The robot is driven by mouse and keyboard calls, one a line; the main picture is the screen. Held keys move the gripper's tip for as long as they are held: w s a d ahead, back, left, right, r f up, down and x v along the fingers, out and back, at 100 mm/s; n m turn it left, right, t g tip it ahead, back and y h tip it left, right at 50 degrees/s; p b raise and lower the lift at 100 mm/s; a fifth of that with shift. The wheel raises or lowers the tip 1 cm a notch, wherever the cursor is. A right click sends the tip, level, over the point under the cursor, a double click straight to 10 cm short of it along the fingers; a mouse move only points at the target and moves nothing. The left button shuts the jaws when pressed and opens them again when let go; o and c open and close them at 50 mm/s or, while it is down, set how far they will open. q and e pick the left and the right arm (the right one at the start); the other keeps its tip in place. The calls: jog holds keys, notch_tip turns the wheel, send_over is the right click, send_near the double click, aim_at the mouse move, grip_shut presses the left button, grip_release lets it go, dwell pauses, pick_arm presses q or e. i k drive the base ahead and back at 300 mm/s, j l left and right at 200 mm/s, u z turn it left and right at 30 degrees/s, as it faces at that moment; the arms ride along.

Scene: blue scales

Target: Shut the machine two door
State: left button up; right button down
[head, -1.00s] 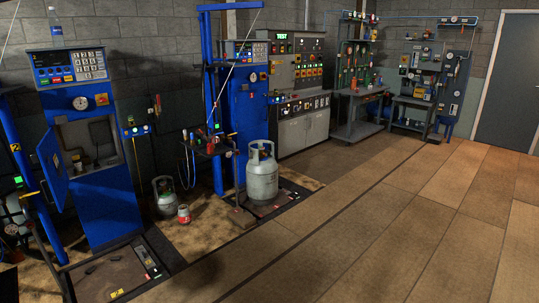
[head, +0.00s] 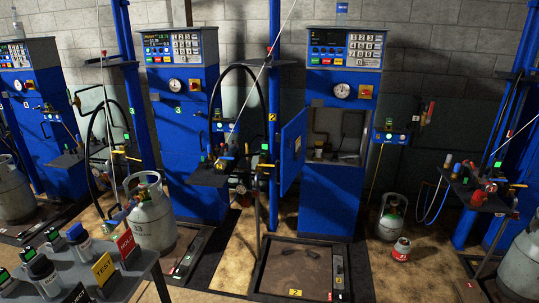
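Machine two (head: 331,200), a blue cabinet with a keypad and a round gauge on top, stands right of centre in the head view. Its blue door (head: 293,150) is open, swung out to the left on the left side of the cabinet. The grey recess (head: 326,122) behind the door is exposed, with small items on its lower ledge. Neither of my grippers is in view.
A blue post (head: 273,150) with a hose and a valve shelf stands left of the door. Gas cylinders (head: 391,219) stand on the right. A grey stand with bottles and signs (head: 150,268) fills the lower left. The platform (head: 312,262) before machine two looks mostly clear.

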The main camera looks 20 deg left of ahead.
aim_at(291, 162)
jog(key=i+u, duration=0.25)
jog(key=i, duration=0.25)
jog(key=i+u, duration=0.2)
jog(key=i, duration=0.3)
jog(key=i+u, duration=0.25)
jog(key=i, duration=0.25)
jog(key=i+l+u, duration=0.25)
jog(key=i, duration=0.2)
